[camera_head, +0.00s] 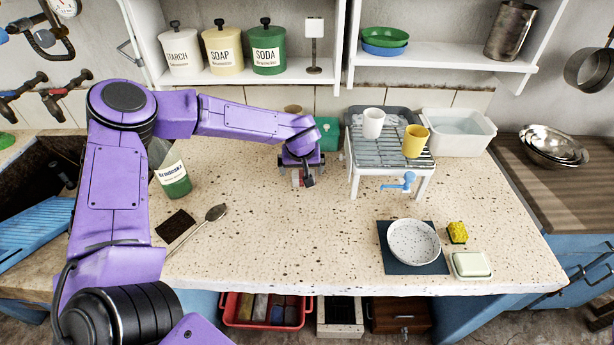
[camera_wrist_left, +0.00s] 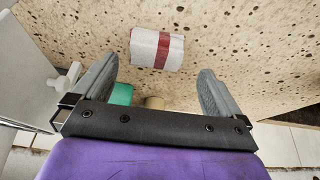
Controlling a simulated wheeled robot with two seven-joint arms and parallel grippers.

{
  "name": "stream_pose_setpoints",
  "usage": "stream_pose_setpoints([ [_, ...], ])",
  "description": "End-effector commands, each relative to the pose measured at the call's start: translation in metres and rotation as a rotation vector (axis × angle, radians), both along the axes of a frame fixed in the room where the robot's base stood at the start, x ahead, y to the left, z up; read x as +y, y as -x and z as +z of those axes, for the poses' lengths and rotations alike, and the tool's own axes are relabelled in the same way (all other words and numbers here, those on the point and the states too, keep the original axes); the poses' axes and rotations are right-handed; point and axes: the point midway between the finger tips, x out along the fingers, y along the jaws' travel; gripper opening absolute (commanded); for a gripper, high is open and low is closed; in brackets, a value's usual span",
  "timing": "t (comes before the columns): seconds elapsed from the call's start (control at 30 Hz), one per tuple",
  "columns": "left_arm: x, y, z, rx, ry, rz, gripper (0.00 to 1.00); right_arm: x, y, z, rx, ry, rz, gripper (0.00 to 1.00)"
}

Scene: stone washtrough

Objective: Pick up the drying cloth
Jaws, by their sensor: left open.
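The drying cloth (camera_wrist_left: 157,48) is a white roll with a red band, lying on the speckled stone counter. In the left wrist view it lies ahead of my left gripper (camera_wrist_left: 154,78), roughly in line with the gap between the fingers. The fingers are spread apart, with nothing between them. In the head view my left gripper (camera_head: 304,180) points down over the middle of the counter, left of the drying rack. It hides most of the cloth there; a bit of white and red shows beside the fingers. My right gripper is not in view.
A white rack (camera_head: 392,165) with a white cup (camera_head: 373,122) and a yellow cup (camera_head: 415,141) stands close right of the gripper. A green object (camera_head: 328,133) is behind it. A green labelled jar (camera_head: 174,180) stands left. The counter's front middle is clear.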

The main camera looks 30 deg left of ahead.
Motion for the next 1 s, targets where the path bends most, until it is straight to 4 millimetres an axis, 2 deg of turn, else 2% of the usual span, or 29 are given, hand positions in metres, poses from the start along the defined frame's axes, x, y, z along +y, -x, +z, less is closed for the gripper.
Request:
stream_pose_setpoints([
  [0.2, 0.005, -0.019, -0.035, 0.008, -0.006, -0.001, 1.00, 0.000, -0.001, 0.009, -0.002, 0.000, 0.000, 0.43],
  [0.3, 0.007, -0.024, -0.045, 0.006, -0.005, -0.001, 1.00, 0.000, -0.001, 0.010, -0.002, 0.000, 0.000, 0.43],
  [0.53, 0.009, -0.024, -0.048, 0.002, -0.001, -0.003, 1.00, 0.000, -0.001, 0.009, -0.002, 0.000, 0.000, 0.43],
  [0.57, 0.009, -0.024, -0.048, 0.002, -0.001, -0.002, 0.94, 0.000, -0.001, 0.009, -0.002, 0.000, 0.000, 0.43],
  [0.7, 0.009, -0.023, -0.048, 0.002, -0.001, -0.002, 0.48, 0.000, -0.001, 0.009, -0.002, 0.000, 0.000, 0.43],
  [1.0, 0.009, -0.023, -0.045, 0.002, -0.001, -0.002, 0.48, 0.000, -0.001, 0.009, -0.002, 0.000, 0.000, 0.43],
])
